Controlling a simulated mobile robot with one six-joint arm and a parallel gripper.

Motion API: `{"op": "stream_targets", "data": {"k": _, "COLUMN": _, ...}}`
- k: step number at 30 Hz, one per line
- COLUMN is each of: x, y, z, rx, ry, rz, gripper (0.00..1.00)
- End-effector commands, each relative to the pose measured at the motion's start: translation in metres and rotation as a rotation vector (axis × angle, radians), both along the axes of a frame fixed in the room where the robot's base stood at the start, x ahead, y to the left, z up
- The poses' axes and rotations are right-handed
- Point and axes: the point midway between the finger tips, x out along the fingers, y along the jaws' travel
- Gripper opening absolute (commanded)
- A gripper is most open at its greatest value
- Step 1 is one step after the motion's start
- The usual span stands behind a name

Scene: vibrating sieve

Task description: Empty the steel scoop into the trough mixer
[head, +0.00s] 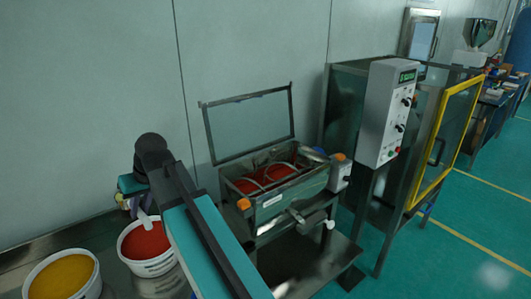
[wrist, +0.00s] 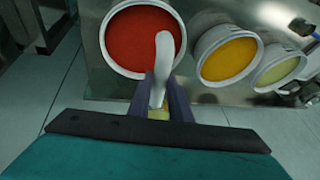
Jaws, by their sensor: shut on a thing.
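The trough mixer (head: 290,205) stands right of centre in the head view, its clear lid (head: 250,125) raised. Red material and a curved agitator show inside it. My gripper (head: 133,202) is left of the mixer, above and beside a white tub of red material (head: 140,262). It is shut on a pale grey, elongated piece, the steel scoop (head: 144,219). In the wrist view the scoop (wrist: 163,58) sticks out from between the fingers (wrist: 160,100) and overlaps the red tub (wrist: 108,52). I cannot tell whether it touches the red material or carries any.
A tub of yellow material (head: 64,285) stands left of the red one; the wrist view also shows a paler yellow tub (wrist: 280,68). A cabinet with a control box (head: 388,112) and yellow-framed door (head: 445,140) stands right of the mixer. The wall is close behind.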

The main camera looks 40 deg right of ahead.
Motion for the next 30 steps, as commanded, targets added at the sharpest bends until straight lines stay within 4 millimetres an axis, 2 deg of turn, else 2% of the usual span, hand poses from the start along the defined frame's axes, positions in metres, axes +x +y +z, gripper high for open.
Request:
{"op": "stream_targets", "data": {"k": 15, "x": 0.000, "y": 0.000, "z": 0.000, "rx": 0.000, "ry": -0.001, "rz": -0.001, "gripper": 0.00}}
{"op": "stream_targets", "data": {"k": 20, "x": 0.002, "y": -0.010, "z": 0.003, "rx": 0.000, "ry": 0.000, "rz": -0.022, "gripper": 0.00}}
{"op": "stream_targets", "data": {"k": 23, "x": 0.005, "y": -0.027, "z": 0.005, "rx": 0.000, "ry": 0.001, "rz": -0.056, "gripper": 0.00}}
{"op": "stream_targets", "data": {"k": 26, "x": 0.009, "y": -0.052, "z": 0.008, "rx": 0.000, "ry": 0.002, "rz": -0.108, "gripper": 0.00}}
{"op": "stream_targets", "data": {"k": 30, "x": 0.013, "y": -0.099, "z": 0.013, "rx": -0.001, "ry": 0.004, "rz": -0.204, "gripper": 0.00}}
